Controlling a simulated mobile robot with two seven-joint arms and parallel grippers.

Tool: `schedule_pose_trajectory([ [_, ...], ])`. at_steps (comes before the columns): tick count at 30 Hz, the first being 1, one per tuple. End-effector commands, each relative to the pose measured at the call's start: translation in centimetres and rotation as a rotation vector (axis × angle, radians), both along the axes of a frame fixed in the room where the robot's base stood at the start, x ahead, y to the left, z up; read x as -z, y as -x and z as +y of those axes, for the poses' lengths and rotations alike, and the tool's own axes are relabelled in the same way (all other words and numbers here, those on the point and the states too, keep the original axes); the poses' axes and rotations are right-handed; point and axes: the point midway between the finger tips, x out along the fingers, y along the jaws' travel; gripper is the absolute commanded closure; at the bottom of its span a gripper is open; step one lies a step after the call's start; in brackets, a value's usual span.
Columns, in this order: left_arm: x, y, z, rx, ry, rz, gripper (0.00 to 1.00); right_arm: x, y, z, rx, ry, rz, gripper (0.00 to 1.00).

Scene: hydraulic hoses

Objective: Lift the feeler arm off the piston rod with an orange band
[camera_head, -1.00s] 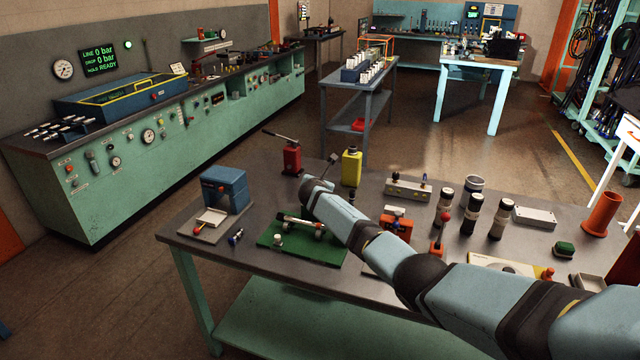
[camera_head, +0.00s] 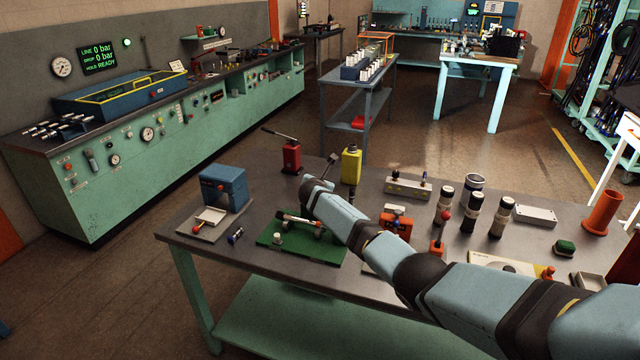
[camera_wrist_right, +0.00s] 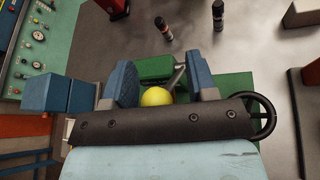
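A pale rod (camera_head: 297,219) with a reddish-orange band near its left end lies on supports above a green plate (camera_head: 270,240) in the head view. My right arm covers its right end. In the right wrist view, my right gripper (camera_wrist_right: 163,78) has its two blue fingers apart over the green plate. A yellow ball (camera_wrist_right: 157,97) and a thin grey lever (camera_wrist_right: 177,76), perhaps the feeler arm, show between the fingers. I cannot tell whether the fingers touch them. The lever's contact with the rod is hidden. My left gripper is in neither view.
A red pump (camera_head: 291,156) and a yellow bottle (camera_head: 351,166) stand behind. Several dark cylinders (camera_head: 473,213) stand to the right. The bench's front left corner is clear.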

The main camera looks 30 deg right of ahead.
Motion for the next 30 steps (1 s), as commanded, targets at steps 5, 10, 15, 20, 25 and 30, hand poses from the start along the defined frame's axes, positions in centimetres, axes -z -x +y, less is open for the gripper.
schedule_pose_trajectory([
  [5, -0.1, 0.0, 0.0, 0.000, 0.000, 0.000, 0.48, -0.2, 0.2, 0.2, -0.002, 0.000, -0.002, 0.48],
  [10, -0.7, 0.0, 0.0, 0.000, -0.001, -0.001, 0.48, -0.9, 1.4, 1.1, -0.002, 0.000, -0.003, 0.48],
  [15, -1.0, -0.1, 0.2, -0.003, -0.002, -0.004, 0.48, -1.9, 3.7, 2.8, -0.002, 0.000, -0.003, 0.48],
  [20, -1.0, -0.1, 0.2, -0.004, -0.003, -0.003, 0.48, -3.0, 6.1, 4.7, -0.002, -0.001, -0.002, 0.48],
  [25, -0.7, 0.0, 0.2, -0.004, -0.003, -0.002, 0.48, -4.1, 8.3, 6.4, -0.002, 0.000, -0.001, 0.48],
  [30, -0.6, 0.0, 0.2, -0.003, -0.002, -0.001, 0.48, -4.8, 9.7, 7.4, -0.001, -0.001, 0.000, 0.48],
])
